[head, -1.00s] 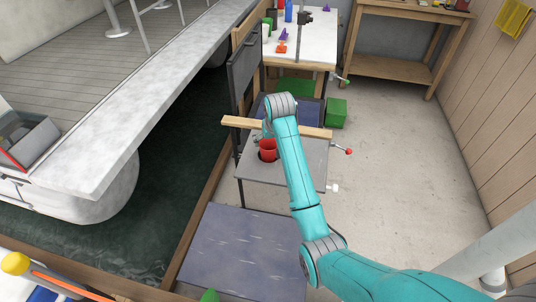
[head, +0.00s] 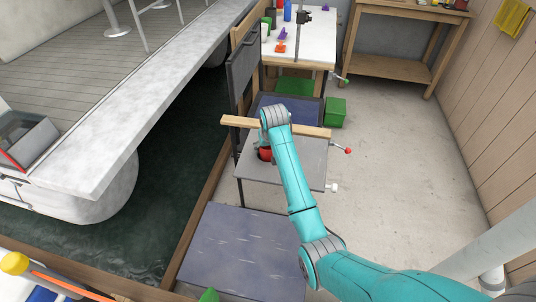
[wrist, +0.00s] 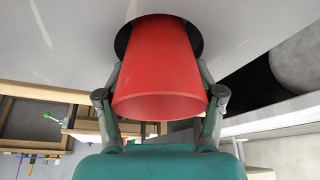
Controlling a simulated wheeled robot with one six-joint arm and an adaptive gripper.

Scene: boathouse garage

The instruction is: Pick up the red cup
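The red cup (head: 265,154) stands on the grey tabletop (head: 305,168), with a dark round patch around its base. In the wrist view the cup (wrist: 160,70) fills the middle, its wide rim toward the camera. My gripper (head: 267,146) is low over the cup, and my arm hides part of the cup in the head view. In the wrist view the fingers of my gripper (wrist: 159,76) are spread, one on each side of the cup. They are very close to its walls; I cannot tell whether they touch.
A wooden bar (head: 240,122) runs along the far edge of the grey table. A green box (head: 336,112) stands on the floor behind it. A white-topped workbench (head: 315,48) with small items stands further back. The concrete floor to the right (head: 400,165) is clear.

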